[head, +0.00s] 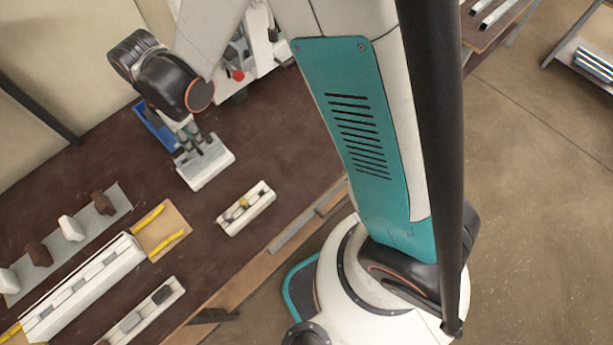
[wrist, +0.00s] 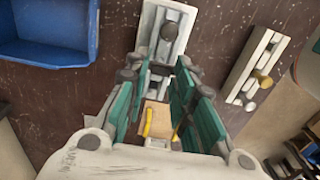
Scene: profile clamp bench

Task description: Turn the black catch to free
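A white block with a pale top plate (head: 208,166) lies on the brown bench below my gripper (head: 193,146).
A blue bin (wrist: 50,50) stands beside my gripper. A white rail with a yellow knob (head: 246,208) lies to the right. A long white profile (head: 85,288), a grey strip with brown and white knobs (head: 100,214) and a wooden board with yellow strips (head: 172,222) lie lower left.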

